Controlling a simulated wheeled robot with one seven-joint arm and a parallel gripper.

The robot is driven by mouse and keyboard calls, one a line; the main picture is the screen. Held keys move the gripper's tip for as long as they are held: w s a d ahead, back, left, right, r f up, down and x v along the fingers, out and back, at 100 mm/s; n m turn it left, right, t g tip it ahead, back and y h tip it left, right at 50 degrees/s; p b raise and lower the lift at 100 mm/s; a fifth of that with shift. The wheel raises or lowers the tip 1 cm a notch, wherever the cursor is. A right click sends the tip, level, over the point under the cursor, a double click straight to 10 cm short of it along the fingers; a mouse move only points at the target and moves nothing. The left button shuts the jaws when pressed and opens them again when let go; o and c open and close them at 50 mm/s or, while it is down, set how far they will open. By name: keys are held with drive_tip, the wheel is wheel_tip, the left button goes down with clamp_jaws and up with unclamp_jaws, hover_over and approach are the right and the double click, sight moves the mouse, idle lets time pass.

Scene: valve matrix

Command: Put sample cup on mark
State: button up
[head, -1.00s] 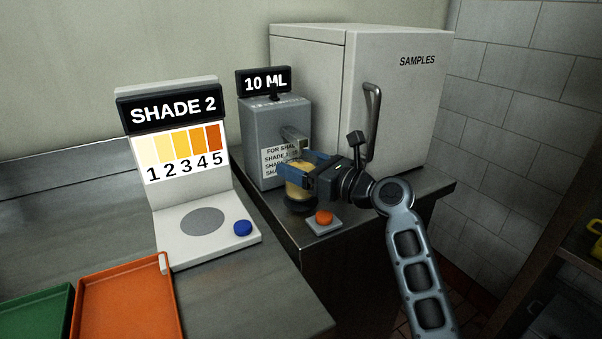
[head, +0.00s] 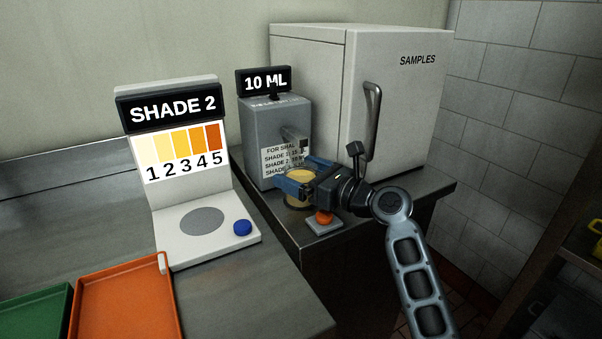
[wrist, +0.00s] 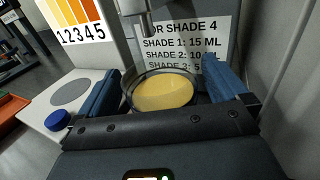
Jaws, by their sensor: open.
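The sample cup (wrist: 165,93), dark-rimmed with pale yellow liquid, stands below the dispenser's spout. It also shows in the head view (head: 300,176), partly hidden by my gripper. My gripper (head: 291,175) is open, its blue fingers on either side of the cup. In the wrist view, a finger of my gripper (wrist: 165,95) lies left and right of the cup, with a gap at least on the right. The round grey mark (head: 203,221) on the white shade reader's base is bare; it shows at the left in the wrist view (wrist: 70,91).
The grey dispenser (head: 262,130) reads 10 ML. An orange button (head: 324,216) sits in front of it, and a blue button (head: 243,228) beside the mark. The white SAMPLES cabinet (head: 400,110) stands behind right. Orange (head: 128,255) and green (head: 30,310) trays lie front left.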

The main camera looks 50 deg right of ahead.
drive_tip(key=shift+r, duration=0.2)
drive_tip(key=s, duration=0.8)
drive_tip(key=s+d, duration=0.1)
drive_tip(key=s, duration=0.3)
